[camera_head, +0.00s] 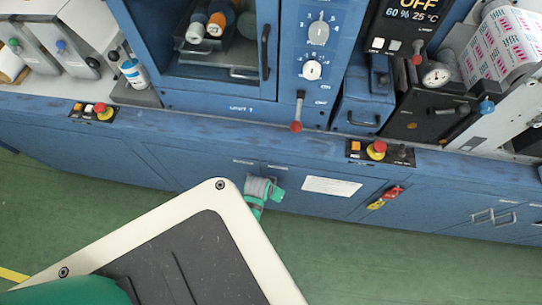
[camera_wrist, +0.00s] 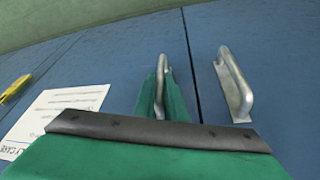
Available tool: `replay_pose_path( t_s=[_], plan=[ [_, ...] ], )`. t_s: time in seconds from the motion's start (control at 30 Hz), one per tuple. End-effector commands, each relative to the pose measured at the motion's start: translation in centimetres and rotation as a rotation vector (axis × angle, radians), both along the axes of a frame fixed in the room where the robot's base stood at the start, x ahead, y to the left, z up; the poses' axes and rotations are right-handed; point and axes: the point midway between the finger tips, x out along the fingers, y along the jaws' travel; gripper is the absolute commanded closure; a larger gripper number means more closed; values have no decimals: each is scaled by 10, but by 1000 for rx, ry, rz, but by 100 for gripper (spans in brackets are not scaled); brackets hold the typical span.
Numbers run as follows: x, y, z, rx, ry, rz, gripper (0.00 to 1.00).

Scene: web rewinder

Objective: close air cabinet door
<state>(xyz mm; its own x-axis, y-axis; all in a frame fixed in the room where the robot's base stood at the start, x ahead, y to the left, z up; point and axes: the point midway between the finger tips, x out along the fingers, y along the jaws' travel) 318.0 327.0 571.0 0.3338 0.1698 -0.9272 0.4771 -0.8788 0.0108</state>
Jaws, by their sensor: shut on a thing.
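The blue cabinet door with a white paper label (camera_head: 332,186) is in the lower front of the machine. Its metal handle (camera_wrist: 162,80) stands upright in the wrist view. My green gripper (camera_head: 262,192) is at this door and shut on the handle; the wrist view shows a green finger (camera_wrist: 172,100) against it. A second metal handle (camera_wrist: 235,85) is free, on the neighbouring panel across a thin dark seam. The door looks about flush with that panel; I cannot tell whether a small gap is left. My arm hides part of the cabinet front.
Above the door runs a blue ledge with a red and yellow stop button (camera_head: 376,150) and a second stop button (camera_head: 102,111). A red-knobbed lever (camera_head: 296,126) sticks out above. A red and yellow handle (camera_head: 385,197) is right of the label. Green floor (camera_head: 400,265) is clear in front.

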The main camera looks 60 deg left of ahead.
Motion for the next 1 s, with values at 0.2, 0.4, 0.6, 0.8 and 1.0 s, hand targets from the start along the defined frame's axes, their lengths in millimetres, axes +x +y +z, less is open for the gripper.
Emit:
replay_pose_path(
  t_s=[0.2, 0.4, 0.6, 0.8, 1.0],
  plan=[
    [8, 4, 6, 14, -19, 3, 100],
    [6, 4, 5, 13, -16, 4, 82],
    [3, 4, 5, 11, -12, 4, 82],
    [-5, 0, 24, 12, -12, 4, 82],
    [-18, -7, 60, 13, -12, 5, 82]
  ],
)
